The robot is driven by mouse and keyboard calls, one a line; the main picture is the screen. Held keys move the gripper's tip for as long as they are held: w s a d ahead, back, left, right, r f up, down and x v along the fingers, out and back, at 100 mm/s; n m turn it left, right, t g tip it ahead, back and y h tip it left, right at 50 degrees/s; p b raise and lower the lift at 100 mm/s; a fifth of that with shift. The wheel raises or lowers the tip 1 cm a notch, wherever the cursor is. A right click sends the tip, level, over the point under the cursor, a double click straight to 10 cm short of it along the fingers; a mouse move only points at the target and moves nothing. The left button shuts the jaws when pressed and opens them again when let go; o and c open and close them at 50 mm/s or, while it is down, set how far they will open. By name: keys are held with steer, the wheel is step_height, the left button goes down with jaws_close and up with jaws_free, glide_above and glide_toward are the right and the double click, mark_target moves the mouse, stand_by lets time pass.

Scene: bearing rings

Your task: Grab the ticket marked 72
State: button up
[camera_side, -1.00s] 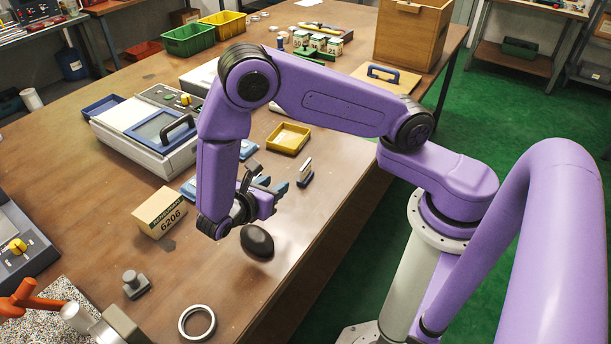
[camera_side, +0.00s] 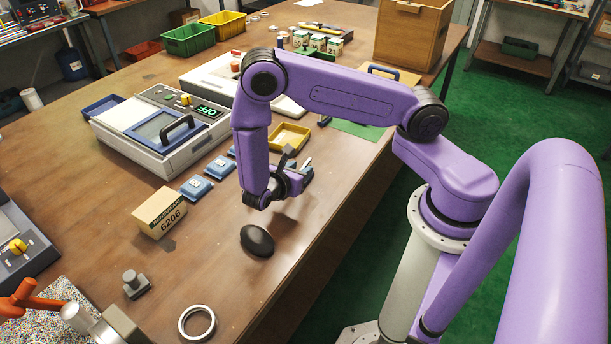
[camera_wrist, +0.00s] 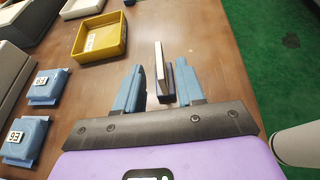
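A thin pale card (camera_wrist: 159,64) stands upright in a dark blue base (camera_wrist: 168,92) in the wrist view. Its face is edge-on and I cannot read any number on it. My gripper (camera_wrist: 160,68) is open, with one blue finger on each side of the card and a visible gap on both sides. In the side view my gripper (camera_side: 298,174) is low over the table's right part, and the card (camera_side: 306,163) is mostly hidden behind it.
A yellow tray (camera_wrist: 117,50) lies beyond the gripper to the left. Two blue blocks with number labels sit at left, one nearer (camera_wrist: 24,137) and one farther (camera_wrist: 47,86). A dark oval object (camera_side: 257,241) and the 6206 box (camera_side: 160,212) are nearby. The table edge drops off at right.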

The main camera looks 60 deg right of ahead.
mark_target(304, 165)
steer(key=shift+x, duration=1.75)
jaws_close()
